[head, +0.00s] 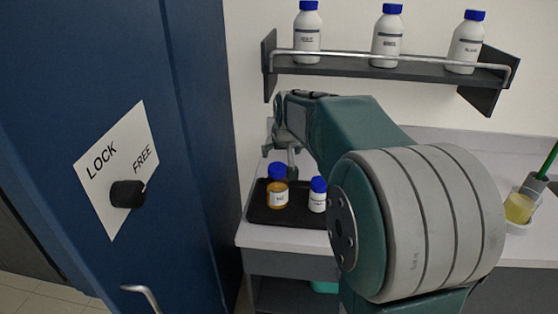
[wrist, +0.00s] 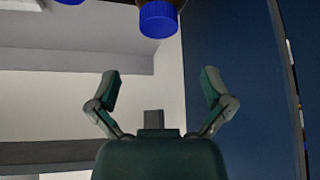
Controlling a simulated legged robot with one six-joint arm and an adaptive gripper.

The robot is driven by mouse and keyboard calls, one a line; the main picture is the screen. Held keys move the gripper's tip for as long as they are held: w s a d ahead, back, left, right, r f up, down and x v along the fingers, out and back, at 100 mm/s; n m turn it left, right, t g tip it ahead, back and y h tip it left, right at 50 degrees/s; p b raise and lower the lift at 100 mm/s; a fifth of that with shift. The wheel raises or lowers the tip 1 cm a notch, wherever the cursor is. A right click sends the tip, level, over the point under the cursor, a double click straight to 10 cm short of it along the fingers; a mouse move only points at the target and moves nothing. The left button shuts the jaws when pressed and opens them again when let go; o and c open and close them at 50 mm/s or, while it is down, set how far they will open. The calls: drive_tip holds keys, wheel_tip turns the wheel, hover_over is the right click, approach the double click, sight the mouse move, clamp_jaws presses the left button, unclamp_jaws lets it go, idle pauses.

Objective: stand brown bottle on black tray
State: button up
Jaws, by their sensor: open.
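The brown bottle (head: 278,195) has a blue cap and a white label. It stands upright on the black tray (head: 262,214), in its left part. In the wrist view the brown bottle (wrist: 158,18) shows at the top edge, cap pointing down in the picture. My gripper (head: 281,147) is behind and above the bottle in the head view, apart from it. In the wrist view my gripper (wrist: 162,85) has its fingers spread wide with nothing between them.
A small white bottle (head: 317,200) stands on the tray right of the brown one. White bottles stand on a railed wall shelf (head: 410,72) above. A blue cabinet (head: 190,130) is close on the left. A beaker of yellow liquid (head: 520,206) is at the right.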

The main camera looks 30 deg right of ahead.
drive_tip(key=s+a+r+n+y, duration=0.1)
drive_tip(key=s+a, duration=0.4)
drive_tip(key=s, duration=0.2)
drive_tip(key=s+a+r+n, duration=0.1)
drive_tip(key=s+a, duration=0.5)
drive_tip(key=s, duration=0.2)
drive_tip(key=s+a+f, duration=0.2)
drive_tip(key=s, duration=0.5)
drive_tip(key=s+a+f+n, duration=0.1)
drive_tip(key=s+a+f, duration=0.1)
drive_tip(key=s, duration=0.4)
drive_tip(key=shift+s+a+f+g+y, duration=0.3)
drive_tip(key=shift+s+f+g+y, duration=0.05)
drive_tip(key=shift+g+y, duration=0.05)
